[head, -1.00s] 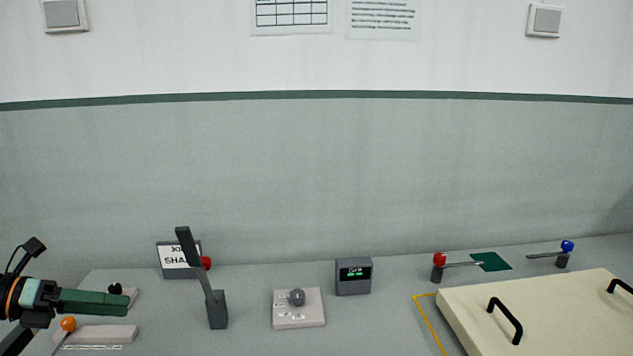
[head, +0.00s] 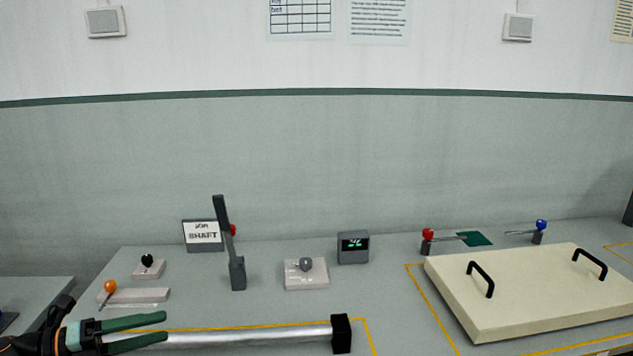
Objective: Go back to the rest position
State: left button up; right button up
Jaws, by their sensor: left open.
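My left gripper (head: 158,329) shows at the lower left of the head view. Its two green fingers are spread apart. A silvery shaft with a black end block (head: 341,334) lies at the bottom of the view, running right from behind the fingers. I cannot tell whether the fingers touch the shaft. My right gripper is not in view.
On the grey bench stand an orange-knobbed lever (head: 110,287), a black knob (head: 147,262), a dark upright lever (head: 237,272), a grey knob plate (head: 306,281) and a small display (head: 353,247). A cream panel with black handles (head: 520,308) lies at the right.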

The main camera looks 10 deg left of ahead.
pick_arm(q)
jog(key=s+d+f+n+t+y+p, duration=0.1)
jog(key=s+d+f+n+t+y, duration=0.25)
jog(key=f+n, duration=0.6)
jog(key=s+d+f+n+t+y+p, duration=0.1)
jog(key=s+d+f+n+t+y, duration=0.1)
jog(key=d+f+n+y, duration=0.55)
jog(key=s+d+f+n+g, duration=0.3)
jog(key=s+f+n, duration=0.2)
jog(key=s+n, duration=0.1)
jog(key=s+d+f+n+g, duration=0.3)
jog(key=s+d+f+n, duration=0.1)
jog(key=s+f+n, duration=0.2)
jog(key=shift+s+d+n+p, duration=0.15)
jog(key=shift+s+n+p, duration=0.2)
jog(key=shift+s+n, duration=0.45)
